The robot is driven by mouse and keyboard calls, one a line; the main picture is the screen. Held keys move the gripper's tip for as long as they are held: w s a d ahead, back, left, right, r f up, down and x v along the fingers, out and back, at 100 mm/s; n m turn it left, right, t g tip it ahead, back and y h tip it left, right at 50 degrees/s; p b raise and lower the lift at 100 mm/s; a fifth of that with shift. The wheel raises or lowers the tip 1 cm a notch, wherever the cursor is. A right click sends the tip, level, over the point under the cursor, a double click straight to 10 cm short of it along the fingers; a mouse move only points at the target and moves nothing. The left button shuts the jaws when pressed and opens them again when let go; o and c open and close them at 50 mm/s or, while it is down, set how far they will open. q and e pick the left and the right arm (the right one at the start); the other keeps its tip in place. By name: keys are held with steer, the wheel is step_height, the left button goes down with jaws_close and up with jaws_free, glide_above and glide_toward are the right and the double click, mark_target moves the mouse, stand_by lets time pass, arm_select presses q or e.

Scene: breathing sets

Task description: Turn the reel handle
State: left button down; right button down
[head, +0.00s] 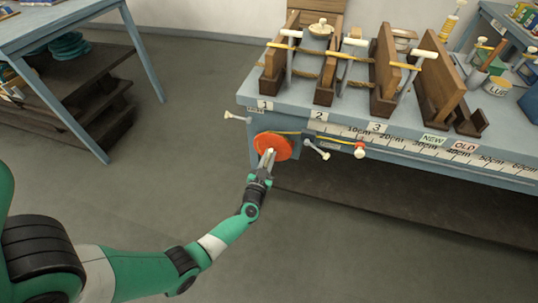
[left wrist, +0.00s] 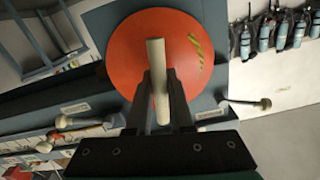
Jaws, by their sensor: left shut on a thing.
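The orange-red reel (head: 271,146) is on the front of the blue bench, below the label 1. In the left wrist view the reel (left wrist: 140,45) is a round disc with a yellow-black striped mark. Its pale handle (left wrist: 156,80) stands out toward the camera. My left gripper (head: 267,160) is at the reel, and in the left wrist view its fingers (left wrist: 160,92) are shut on the handle from both sides. A yellow cord (head: 310,137) runs right from the reel toward a red and white knob (head: 360,150). My right gripper is not in view.
The bench (head: 290,97) carries wooden frames with ropes (head: 385,70) and a ruler strip (head: 440,151) along its front edge. Pale pegs (head: 237,117) and (head: 317,150) stick out on either side of the reel. A blue table (head: 80,14) stands at left; the floor between is clear.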

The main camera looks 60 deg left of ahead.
arm_select(q)
steer(key=c, duration=0.8)
jaws_free()
steer(key=shift+c, duration=0.2)
steer(key=shift+s+d+r+p, duration=0.1)
steer(key=shift+s+d+p, duration=0.25)
steer(key=shift+d+p, duration=0.1)
steer(key=p+v, duration=0.4)
steer(key=v, duration=0.6)
steer(key=shift+s+d, duration=0.15)
steer(key=shift+s, duration=0.05)
